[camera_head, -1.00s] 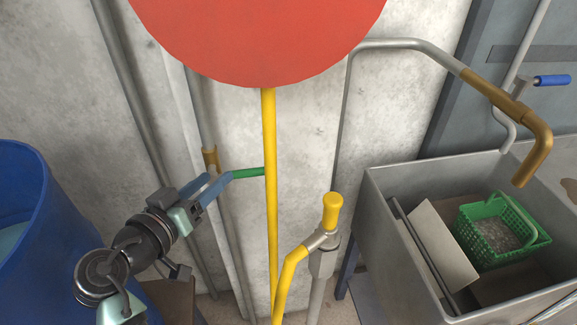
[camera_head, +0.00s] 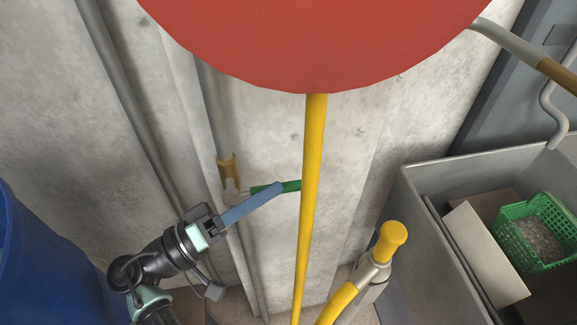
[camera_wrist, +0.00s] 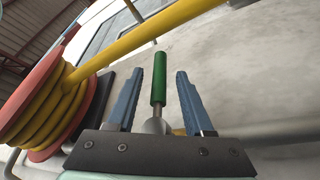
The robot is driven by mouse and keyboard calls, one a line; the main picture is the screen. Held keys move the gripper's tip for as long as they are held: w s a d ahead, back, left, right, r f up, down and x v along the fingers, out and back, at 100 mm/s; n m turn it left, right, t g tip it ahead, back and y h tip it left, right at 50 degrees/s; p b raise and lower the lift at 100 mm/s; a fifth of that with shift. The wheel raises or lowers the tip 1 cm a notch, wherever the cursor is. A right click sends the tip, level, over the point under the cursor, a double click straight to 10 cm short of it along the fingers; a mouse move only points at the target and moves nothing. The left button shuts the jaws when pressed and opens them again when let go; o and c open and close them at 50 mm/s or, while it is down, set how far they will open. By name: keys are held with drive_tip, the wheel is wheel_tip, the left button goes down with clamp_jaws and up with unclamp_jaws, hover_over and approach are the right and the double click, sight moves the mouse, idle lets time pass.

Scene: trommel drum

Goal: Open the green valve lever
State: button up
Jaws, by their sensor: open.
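The green valve lever (camera_head: 276,187) sticks out to the right from a grey valve on a thin wall pipe with a brass-coloured fitting (camera_head: 227,168). In the wrist view the green lever (camera_wrist: 159,78) stands between the two open fingers of my gripper (camera_wrist: 170,82), with a gap on both sides. The lever's metal stem runs down to the grey valve body (camera_wrist: 156,125).
A grey sink (camera_head: 415,205) holds a green basket (camera_head: 540,232). A blue barrel (camera_head: 40,265) is at the left.

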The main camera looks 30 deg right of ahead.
drive_tip(key=p+x, duration=0.1)
drive_tip(key=x, duration=0.4)
drive_tip(key=shift+d, duration=0.4)
clamp_jaws()
idle(1.0)
